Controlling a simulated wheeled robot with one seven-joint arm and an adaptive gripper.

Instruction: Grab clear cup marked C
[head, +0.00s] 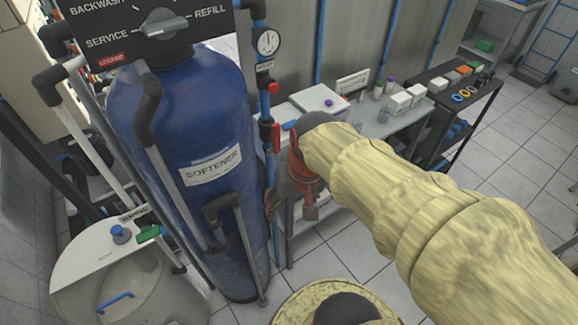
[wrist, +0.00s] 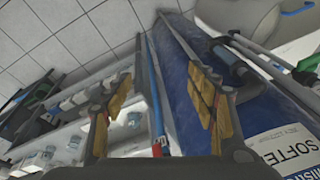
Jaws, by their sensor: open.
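Small clear cups stand on the grey bench. One clear cup (head: 383,116) shows in the head view beyond my arm. In the wrist view, clear cups (wrist: 133,118) and (wrist: 75,142) appear at the lower left. No letter C is readable on any of them. My gripper (head: 281,192) is beside the blue softener tank, at the bench's left end and apart from the cups. In the wrist view my gripper (wrist: 150,50) has its fingers spread with yellowish pads, nothing held between them. My arm hides part of the bench.
The blue softener tank (head: 190,130) and a blue pipe (wrist: 155,90) stand close to my gripper. The bench (head: 405,128) also carries a white box (head: 318,101), white cartons and bottles. A dark shelf (head: 470,105) stands at right. Tiled floor (head: 530,140) is clear at right.

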